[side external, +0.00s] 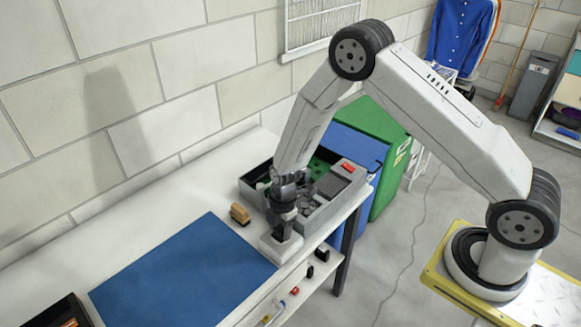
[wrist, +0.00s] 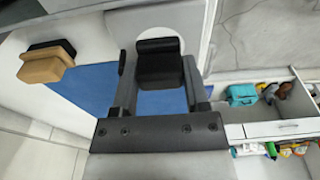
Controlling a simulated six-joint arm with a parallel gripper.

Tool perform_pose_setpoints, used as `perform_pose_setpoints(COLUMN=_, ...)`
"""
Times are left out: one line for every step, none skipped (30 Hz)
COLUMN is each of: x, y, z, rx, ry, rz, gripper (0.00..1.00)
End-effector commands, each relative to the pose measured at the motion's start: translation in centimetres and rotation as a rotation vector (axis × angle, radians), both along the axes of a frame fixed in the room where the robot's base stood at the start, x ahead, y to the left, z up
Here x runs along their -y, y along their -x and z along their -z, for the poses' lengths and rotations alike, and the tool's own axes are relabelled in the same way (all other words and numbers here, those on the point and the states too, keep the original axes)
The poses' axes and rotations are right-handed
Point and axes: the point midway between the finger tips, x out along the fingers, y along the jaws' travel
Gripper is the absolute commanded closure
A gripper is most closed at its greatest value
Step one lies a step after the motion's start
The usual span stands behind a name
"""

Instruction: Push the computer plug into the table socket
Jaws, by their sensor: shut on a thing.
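My gripper (side external: 284,228) points down over the table's front right part and is shut on a black plug. In the wrist view the plug (wrist: 160,66) sits between the two fingers (wrist: 160,88). A white block (side external: 278,250), which looks like the table socket, stands directly below the gripper on the table. It also shows behind the plug in the wrist view (wrist: 185,22). The plug is at or just above the block's top; I cannot tell whether it is inserted. The socket's opening is hidden by the plug and the fingers.
A blue mat (side external: 185,272) covers the table left of the block. A wood-and-black brush-like item (side external: 240,213) lies close by, left of the gripper. A grey compartment tray (side external: 246,188) stands behind the gripper. A dark box (side external: 50,312) is at the front left.

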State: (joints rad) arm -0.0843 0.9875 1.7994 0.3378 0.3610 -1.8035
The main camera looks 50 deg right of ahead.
Motion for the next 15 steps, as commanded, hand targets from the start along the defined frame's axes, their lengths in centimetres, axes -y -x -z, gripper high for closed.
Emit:
perform_pose_setpoints(x=0.0, y=-0.01, z=0.08, rx=0.0, ry=0.0, rz=0.0, gripper=0.93)
perform_pose_setpoints(x=-0.01, y=-0.01, z=0.13, rx=0.0, ry=0.0, rz=0.0, gripper=0.93)
perform_pose_setpoints(x=0.0, y=-0.01, z=0.18, rx=0.0, ry=0.0, rz=0.0, gripper=0.93)
perform_pose_setpoints(x=0.0, y=0.0, z=0.23, rx=0.0, ry=0.0, rz=0.0, gripper=0.93)
perform_pose_setpoints(x=0.0, y=0.0, z=0.27, rx=0.0, ry=0.0, rz=0.0, gripper=0.93)
perform_pose_setpoints(x=0.0, y=0.0, z=0.28, rx=0.0, ry=0.0, rz=0.0, gripper=0.35)
perform_pose_setpoints(x=0.0, y=0.0, z=0.27, rx=0.0, ry=0.0, rz=0.0, gripper=0.26)
perform_pose_setpoints(x=0.0, y=0.0, z=0.27, rx=0.0, ry=0.0, rz=0.0, gripper=0.16)
perform_pose_setpoints(x=0.0, y=0.0, z=0.27, rx=0.0, ry=0.0, rz=0.0, gripper=0.04)
perform_pose_setpoints(x=0.0, y=0.0, z=0.27, rx=0.0, ry=0.0, rz=0.0, gripper=0.01)
perform_pose_setpoints(x=0.0, y=0.0, z=0.27, rx=0.0, ry=0.0, rz=0.0, gripper=0.01)
perform_pose_setpoints(x=0.0, y=0.0, z=0.27, rx=0.0, ry=0.0, rz=0.0, gripper=0.01)
perform_pose_setpoints(x=0.0, y=0.01, z=0.27, rx=0.0, ry=0.0, rz=0.0, gripper=0.01)
perform_pose_setpoints(x=0.0, y=0.01, z=0.27, rx=0.0, ry=0.0, rz=0.0, gripper=0.01)
perform_pose_setpoints(x=0.0, y=0.01, z=0.27, rx=0.0, ry=0.0, rz=0.0, gripper=0.01)
